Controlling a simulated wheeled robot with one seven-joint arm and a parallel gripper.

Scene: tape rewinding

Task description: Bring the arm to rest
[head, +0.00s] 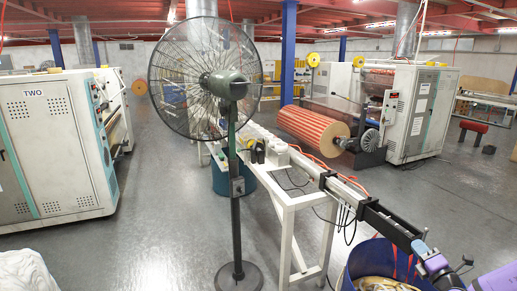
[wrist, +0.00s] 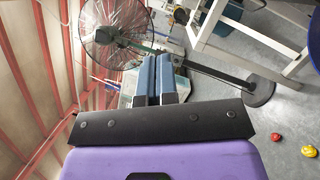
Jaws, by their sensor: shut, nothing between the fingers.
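My gripper (head: 421,247) is at the lower right of the head view, above the blue bin and near the front end of the long rail. Its two blue fingers (wrist: 155,58) stand side by side in the middle of the wrist view, shut with nothing held. The purple part of my arm (head: 497,279) reaches in from the lower right corner. In the head view the fingertips overlap the rail's dark end, and I cannot tell how far apart they are in depth.
A blue bin (head: 352,262) with yellowish contents stands below my gripper. The white-legged rail bench (head: 285,222) runs back from there. A pedestal fan (head: 236,170) stands left of it. Small red (wrist: 277,137) and yellow (wrist: 308,151) items lie on the floor. Floor at left centre is clear.

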